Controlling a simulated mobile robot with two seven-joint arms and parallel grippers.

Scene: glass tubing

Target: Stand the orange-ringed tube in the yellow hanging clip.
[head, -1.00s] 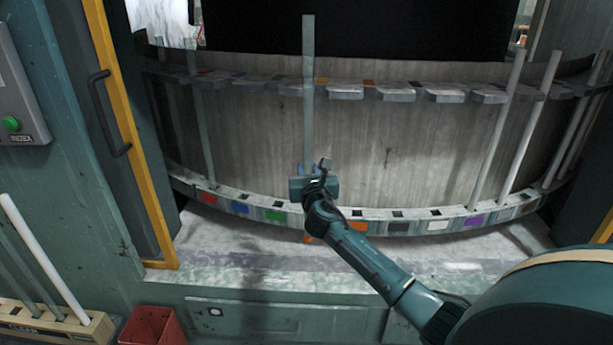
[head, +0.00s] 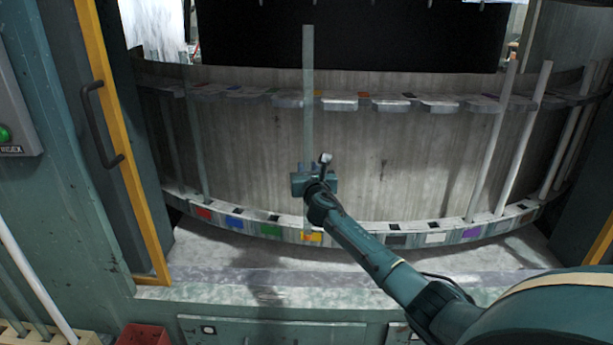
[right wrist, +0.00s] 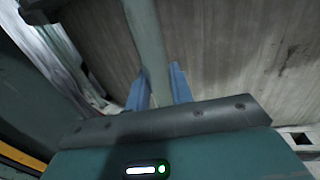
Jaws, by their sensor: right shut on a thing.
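A long grey-green glass tube (head: 308,70) stands about upright in my right gripper (head: 314,183). The right gripper is shut on it below its middle; the wrist view also shows the tube (right wrist: 147,40) between the blue fingers (right wrist: 158,88). The tube's lower end overlaps a yellow patch (head: 316,238) on the lower rim, so its orange ring is hard to make out. The clip with a small yellow tag (head: 318,94) is on the upper rim, just right of the tube in the picture. I cannot tell the depth gap between them. My left gripper is not in view.
The curved rack has grey upper clips (head: 389,104) and a lower rim with coloured patches (head: 270,230). Other tubes (head: 524,140) stand at its right and left. A yellow-edged door post (head: 115,130) is at left. A red bin (head: 143,335) sits at lower left.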

